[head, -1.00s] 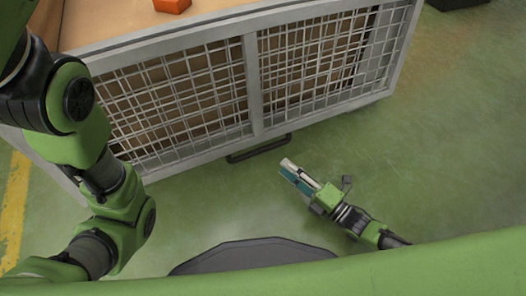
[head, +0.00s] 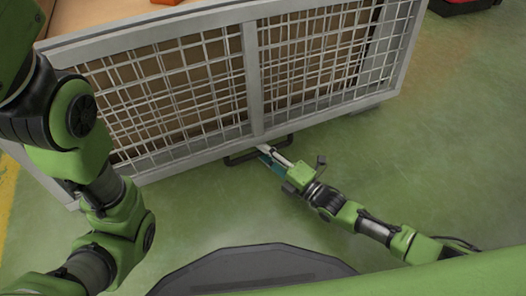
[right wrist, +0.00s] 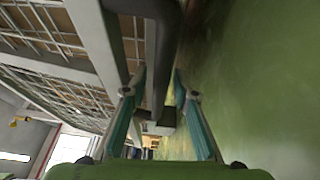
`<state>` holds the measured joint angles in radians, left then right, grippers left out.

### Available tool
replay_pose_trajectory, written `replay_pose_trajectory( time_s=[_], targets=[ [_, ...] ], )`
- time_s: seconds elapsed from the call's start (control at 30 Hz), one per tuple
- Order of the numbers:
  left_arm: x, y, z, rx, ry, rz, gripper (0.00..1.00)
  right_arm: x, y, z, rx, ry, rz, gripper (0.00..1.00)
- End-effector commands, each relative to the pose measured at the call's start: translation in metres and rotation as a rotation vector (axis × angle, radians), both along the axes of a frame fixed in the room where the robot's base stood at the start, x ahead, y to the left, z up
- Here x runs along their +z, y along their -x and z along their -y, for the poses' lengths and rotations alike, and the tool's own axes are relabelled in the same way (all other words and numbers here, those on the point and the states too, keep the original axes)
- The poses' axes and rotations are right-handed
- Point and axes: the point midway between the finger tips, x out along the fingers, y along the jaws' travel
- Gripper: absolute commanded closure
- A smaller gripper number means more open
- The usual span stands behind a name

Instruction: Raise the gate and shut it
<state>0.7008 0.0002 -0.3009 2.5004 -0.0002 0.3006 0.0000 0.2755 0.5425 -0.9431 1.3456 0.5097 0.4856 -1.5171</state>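The gate (head: 251,75) is a grey-framed wire mesh panel on the near side of a crate, hanging down in the head view. A black bar handle (head: 238,159) sits at the middle of its lower edge. My right gripper (head: 267,151) is at this handle, its fingertips overlapping the bar in the head view. In the right wrist view the two teal-padded fingers (right wrist: 158,105) are spread apart. The dark handle (right wrist: 165,50) shows close ahead, between and above them, and contact cannot be told. My left arm comes in at the left; its gripper is out of view.
The crate has a tan top surface (head: 108,27) with an orange object (head: 166,2) at its far edge. A red and black object (head: 462,6) stands at the far right. The green floor (head: 440,130) to the right is clear.

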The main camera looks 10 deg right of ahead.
Motion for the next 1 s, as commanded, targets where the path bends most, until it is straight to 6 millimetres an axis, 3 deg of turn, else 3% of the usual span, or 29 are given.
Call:
replay_pose_trajectory(
  time_s=[0.03,0.07,0.1,0.47,1.0],
  targets=[
    [0.000,0.000,0.000,0.000,0.000,0.000,0.35,0.000,0.000,0.000,0.000,0.000,0.000,0.91],
    [0.000,0.000,0.000,0.000,0.000,0.000,0.35,0.000,0.000,0.000,0.000,0.000,0.000,0.98],
    [0.000,0.000,0.000,0.000,0.000,0.000,0.35,0.000,0.000,0.000,0.000,0.000,0.000,1.00],
    [0.010,0.000,0.000,0.000,0.000,-0.001,0.35,0.003,0.005,0.002,0.000,0.003,-0.013,1.00],
    [0.096,-0.001,0.000,0.001,0.000,-0.002,0.35,0.022,0.058,0.019,0.000,0.047,-0.144,1.00]
  ],
)
